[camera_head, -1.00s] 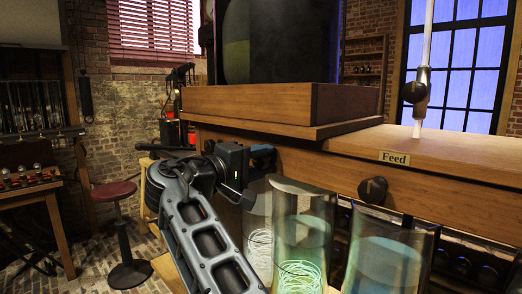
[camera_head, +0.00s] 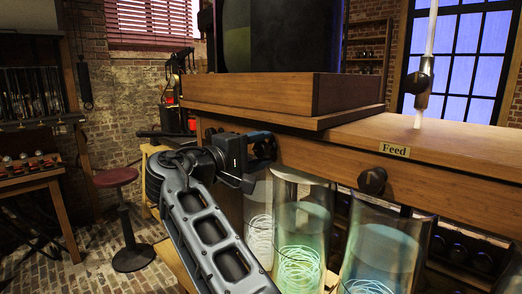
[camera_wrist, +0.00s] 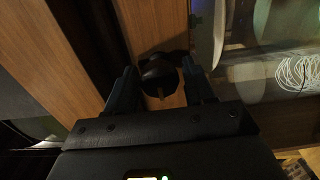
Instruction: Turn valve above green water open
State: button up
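Three glass jars stand under a wooden beam. The middle jar (camera_head: 303,240) holds green-tinted water and a pale coil. The right jar (camera_head: 382,255) looks bluish, and the left jar (camera_head: 259,225) is partly hidden by my arm. A round black valve knob (camera_head: 373,181) on the beam is above the right jar. My gripper (camera_head: 266,146) is at the beam, up and left of the green jar. In the wrist view a dark knob (camera_wrist: 160,72) lies between my open fingers (camera_wrist: 160,82). I cannot tell whether they touch it.
A "Feed" label (camera_head: 394,149) is on the beam. A glass tube with a black valve (camera_head: 417,83) rises at the right. A large wooden-based box (camera_head: 260,97) sits above the beam. A red stool (camera_head: 118,178) stands at the left, with open brick floor around it.

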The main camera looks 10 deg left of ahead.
jog(key=shift+o, duration=1)
jog(key=shift+d, duration=0.1)
jog(key=shift+d, duration=0.1)
jog(key=shift+f+b, duration=0.1)
jog(key=shift+b, duration=0.25)
